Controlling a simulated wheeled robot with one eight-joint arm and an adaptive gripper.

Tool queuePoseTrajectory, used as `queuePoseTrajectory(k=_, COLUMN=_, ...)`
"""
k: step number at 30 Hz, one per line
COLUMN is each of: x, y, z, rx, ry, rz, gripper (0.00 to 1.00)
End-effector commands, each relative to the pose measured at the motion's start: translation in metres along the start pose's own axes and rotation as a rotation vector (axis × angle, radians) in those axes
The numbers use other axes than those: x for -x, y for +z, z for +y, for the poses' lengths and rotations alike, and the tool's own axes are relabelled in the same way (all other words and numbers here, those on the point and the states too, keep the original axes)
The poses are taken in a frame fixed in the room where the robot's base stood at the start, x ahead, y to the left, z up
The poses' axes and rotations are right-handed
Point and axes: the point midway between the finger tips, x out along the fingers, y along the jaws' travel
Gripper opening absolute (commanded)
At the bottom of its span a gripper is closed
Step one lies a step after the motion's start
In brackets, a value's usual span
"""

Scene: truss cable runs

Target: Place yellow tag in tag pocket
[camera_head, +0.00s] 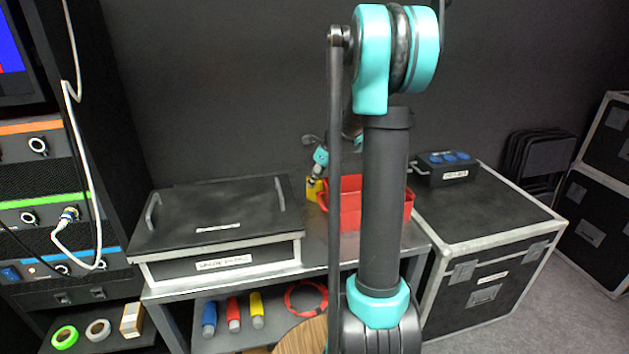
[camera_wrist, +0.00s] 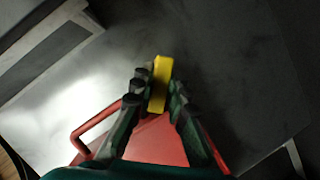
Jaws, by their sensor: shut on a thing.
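My gripper (camera_wrist: 158,95) is shut on the yellow tag (camera_wrist: 161,72), which stands out between the fingertips in the wrist view. In the head view my gripper (camera_head: 318,177) is partly hidden behind my arm. The yellow tag (camera_head: 314,191) shows just below it, at the left edge of a red bin (camera_head: 349,218). The red bin with its handle also shows under the fingers in the wrist view (camera_wrist: 160,142). I cannot tell whether the tag touches the bin. I cannot make out a tag pocket in either view.
A lidded black case (camera_head: 215,215) stands on the grey bench (camera_head: 315,258), left of the bin. Blue, red and yellow connectors lie on the shelf below. A black flight case (camera_head: 490,260) with a blue-socketed box (camera_head: 446,168) stands right. The equipment rack (camera_head: 45,190) with cables stands left.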

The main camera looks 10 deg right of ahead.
Motion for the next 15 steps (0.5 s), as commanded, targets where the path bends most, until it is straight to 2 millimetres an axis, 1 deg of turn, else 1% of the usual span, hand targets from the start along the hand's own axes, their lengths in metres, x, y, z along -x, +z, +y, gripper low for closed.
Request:
queuePoseTrajectory(k=7, x=-0.0022, y=-0.0008, z=-0.0001, rx=0.0, ry=0.0, rz=0.0, gripper=0.0)
queuePoseTrajectory(k=8, x=-0.0017, y=-0.0007, z=0.0, rx=0.0, ry=0.0, rz=0.0, gripper=0.18)
queuePoseTrajectory(k=9, x=-0.0016, y=-0.0007, z=0.0, rx=0.0, ry=0.0, rz=0.0, gripper=0.23)
queuePoseTrajectory(k=12, x=-0.0016, y=-0.0007, z=0.0, rx=0.0, ry=0.0, rz=0.0, gripper=0.35)
queuePoseTrajectory(k=15, x=-0.0016, y=-0.0007, z=0.0, rx=0.0, ry=0.0, rz=0.0, gripper=0.35)
